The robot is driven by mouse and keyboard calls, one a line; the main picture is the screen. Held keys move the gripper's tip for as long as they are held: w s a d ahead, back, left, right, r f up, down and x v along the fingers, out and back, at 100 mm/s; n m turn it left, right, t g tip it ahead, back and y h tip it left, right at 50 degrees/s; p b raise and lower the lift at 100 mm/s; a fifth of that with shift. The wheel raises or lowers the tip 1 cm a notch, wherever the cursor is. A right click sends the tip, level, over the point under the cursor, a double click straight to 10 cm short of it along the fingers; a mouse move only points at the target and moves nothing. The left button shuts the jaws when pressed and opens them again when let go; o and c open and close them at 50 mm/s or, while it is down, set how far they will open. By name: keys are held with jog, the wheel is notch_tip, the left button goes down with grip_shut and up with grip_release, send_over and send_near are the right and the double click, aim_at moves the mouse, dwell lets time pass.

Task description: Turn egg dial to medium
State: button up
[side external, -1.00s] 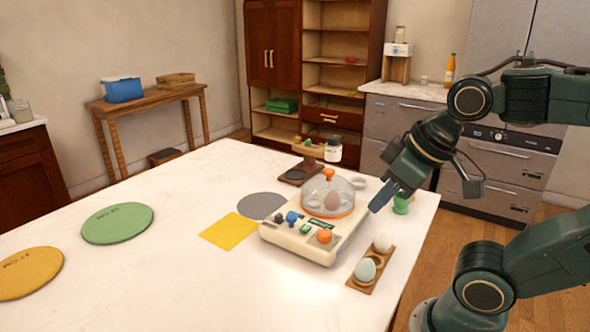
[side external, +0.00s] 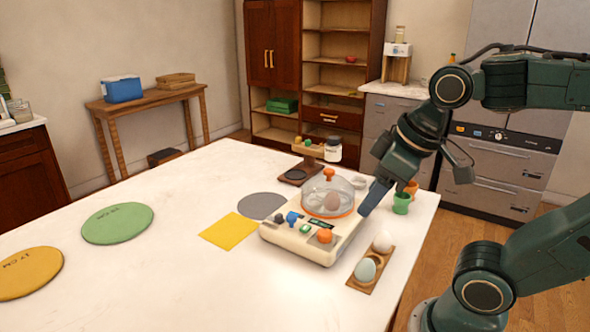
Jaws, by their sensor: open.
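The cream egg cooker (side external: 283,242) sits on the white table, with a clear dome (side external: 317,192) over a brown egg (side external: 333,202). Its front panel carries a blue knob (side external: 292,217), an orange knob (side external: 324,236), a green button (side external: 305,229) and a dark knob (side external: 279,218). Which of these is the egg dial, and its setting, cannot be read. My gripper (side external: 364,211) is open, pointing down and left, just right of the dome in the picture. Whether it touches the cooker cannot be told. Nothing shows between its fingers.
A wooden holder (side external: 357,285) with a pale blue egg (side external: 365,269) and a white egg (side external: 382,242) lies right of the cooker. Green (side external: 401,203) and orange (side external: 412,188) cups stand behind my gripper.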

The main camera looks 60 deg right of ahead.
jog(key=w+d+n+g, duration=0.2)
jog(key=w+n+g, duration=0.1)
jog(key=w+n, duration=0.25)
jog(key=n+g, duration=0.2)
jog(key=n, duration=0.2)
send_over(325, 232)
jog(key=f, duration=0.1)
jog(key=shift+f, duration=0.15)
notch_tip(325, 232, down, 14)
jog(key=shift+r, duration=0.1)
dwell(0.4)
jog(key=shift+c, duration=0.2)
jog(key=c, duration=0.9)
